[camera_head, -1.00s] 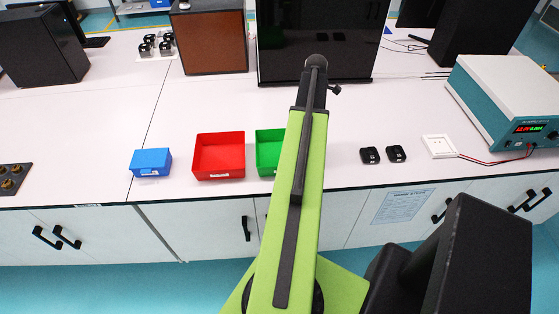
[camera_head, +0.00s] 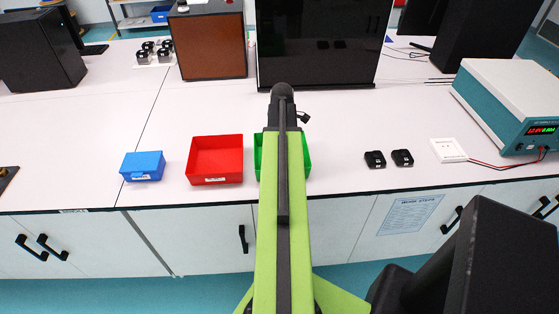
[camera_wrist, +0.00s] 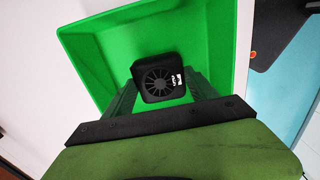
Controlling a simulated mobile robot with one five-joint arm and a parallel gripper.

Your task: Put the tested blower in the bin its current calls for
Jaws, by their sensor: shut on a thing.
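The blower is a small black square fan with a white label (camera_wrist: 158,78), seen in the wrist view. My gripper (camera_wrist: 160,88) is shut on it, one finger on each side. It is held over the green bin, whose inside and rim (camera_wrist: 228,45) surround it in that view; its height above the floor of the bin is hard to tell. In the head view my arm covers the middle of the green bin (camera_head: 307,160) and hides the gripper and blower. The red bin (camera_head: 215,160) and smaller blue bin (camera_head: 143,166) stand to its left.
Two black blowers (camera_head: 375,159) (camera_head: 402,157) lie right of the green bin. A white test pad (camera_head: 449,150) is wired to the power supply (camera_head: 510,100), whose digits are too small to read surely. A dark monitor (camera_head: 318,45) stands behind.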

